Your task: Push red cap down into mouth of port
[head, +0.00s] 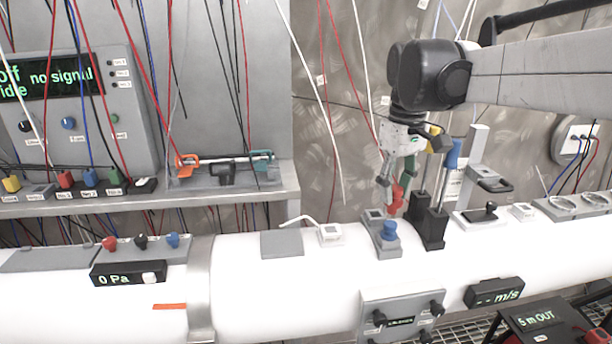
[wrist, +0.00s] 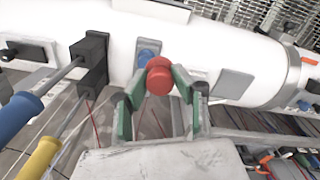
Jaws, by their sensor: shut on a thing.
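My gripper (head: 394,186) is shut on a red cap (head: 397,198) and holds it above the white pipe (head: 290,290). In the wrist view the red cap (wrist: 160,77) sits between the green-padded fingers of my gripper (wrist: 158,86). Close by on the pipe is a grey block (head: 375,215) with a blue cap (head: 389,231) on its near part. The blue cap also shows just behind the red cap in the wrist view (wrist: 148,54). I cannot make out an open port mouth, and the gap between the red cap and the block is unclear.
Black blocks with upright blue-handled (head: 452,154) and yellow-handled (wrist: 38,158) tools stand right beside the gripper. A flat grey plate (head: 282,244) and a small white fitting (head: 330,234) lie to the left. Cables hang behind.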

